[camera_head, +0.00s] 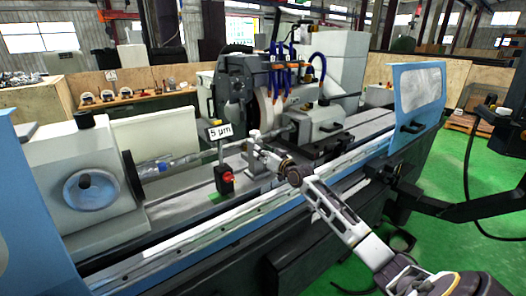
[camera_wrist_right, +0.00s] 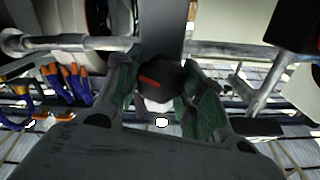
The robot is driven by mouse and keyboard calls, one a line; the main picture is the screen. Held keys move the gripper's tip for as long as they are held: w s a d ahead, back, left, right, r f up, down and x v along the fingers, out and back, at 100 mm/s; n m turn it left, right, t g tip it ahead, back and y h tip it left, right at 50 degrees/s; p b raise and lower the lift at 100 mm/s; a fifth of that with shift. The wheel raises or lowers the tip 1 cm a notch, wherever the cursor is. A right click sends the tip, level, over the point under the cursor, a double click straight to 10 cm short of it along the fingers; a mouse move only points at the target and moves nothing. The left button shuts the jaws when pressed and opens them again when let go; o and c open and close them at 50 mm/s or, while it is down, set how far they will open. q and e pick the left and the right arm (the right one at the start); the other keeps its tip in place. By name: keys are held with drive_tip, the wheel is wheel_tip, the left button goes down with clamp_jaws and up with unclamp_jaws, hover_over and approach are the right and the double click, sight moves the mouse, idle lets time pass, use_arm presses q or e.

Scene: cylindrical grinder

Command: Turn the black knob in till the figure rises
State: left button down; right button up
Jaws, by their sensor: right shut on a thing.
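The black knob (camera_wrist_right: 160,80) with a red mark on its face shows in the right wrist view, between my green-padded fingers. My right gripper (camera_wrist_right: 163,95) is shut on it from both sides. In the head view my right gripper (camera_head: 260,150) reaches in to the machine's middle; the knob is hidden there behind the gripper. A small white figure sign (camera_head: 221,132) reads "5 µm" and stands just left of the gripper. My left gripper is not in view.
A black box with a red button (camera_head: 227,178) stands left of my gripper. A grinding wheel with blue hoses (camera_head: 280,70) is behind it. The headstock with its round dial (camera_head: 91,190) is at left. The blue door (camera_head: 418,95) is at right.

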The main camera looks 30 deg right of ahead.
drive_tip(key=shift+m, duration=0.4)
drive_tip(key=shift+m+p, duration=0.3)
drive_tip(key=shift+m, duration=0.6)
drive_tip(key=o, duration=1)
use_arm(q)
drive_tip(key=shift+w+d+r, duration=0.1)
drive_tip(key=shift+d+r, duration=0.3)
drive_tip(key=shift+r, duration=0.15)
use_arm(e)
drive_tip(key=shift+o, duration=0.2)
